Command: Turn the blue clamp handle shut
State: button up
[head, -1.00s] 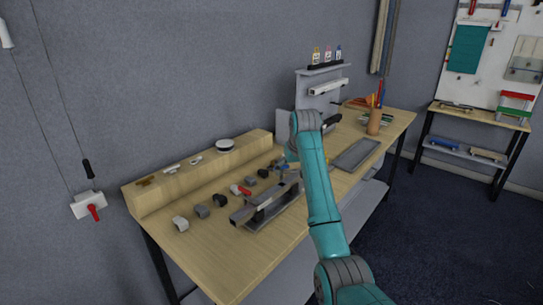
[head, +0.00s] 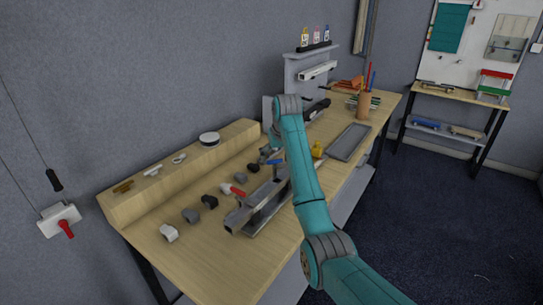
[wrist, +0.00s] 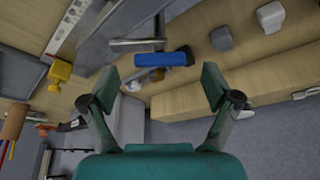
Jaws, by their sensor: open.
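The blue clamp handle (head: 272,161) shows just left of my forearm in the head view, beside the long grey clamp fixture (head: 262,200) on the bench. In the wrist view the blue handle (wrist: 163,59) lies crosswise just beyond my gripper's fingertips, roughly centred between them. My gripper (wrist: 160,82) is open and empty, with its two fingers spread apart. No contact with the handle shows. My gripper is mostly hidden behind my arm in the head view.
A red handle (head: 236,191) sits near the fixture's left end. Several grey and black blocks stand along the bench. A yellow piece (head: 317,149) and a grey tray (head: 349,142) lie right of my arm. The bench's front left (head: 210,265) is clear.

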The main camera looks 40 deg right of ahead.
jog(key=shift+x, duration=0.9)
jog(key=c, duration=1.1)
jog(key=shift+c, duration=0.2)
jog(key=shift+m, duration=0.4)
jog(key=m+h, duration=0.1)
jog(key=m, duration=0.1)
jog(key=m+g, duration=0.1)
jog(key=m, duration=0.1)
jog(key=shift+w+a+m+h, duration=0.15)
jog(key=shift+a+m+h, duration=0.15)
jog(key=shift+h, duration=0.1)
jog(key=shift+w+m+g+h, duration=0.1)
jog(key=shift+m+g+h, duration=0.25)
jog(key=shift+m, duration=0.95)
jog(key=shift+w+m+g+h, duration=0.1)
jog(key=shift+m+g+h, duration=0.25)
jog(key=shift+m, duration=0.95)
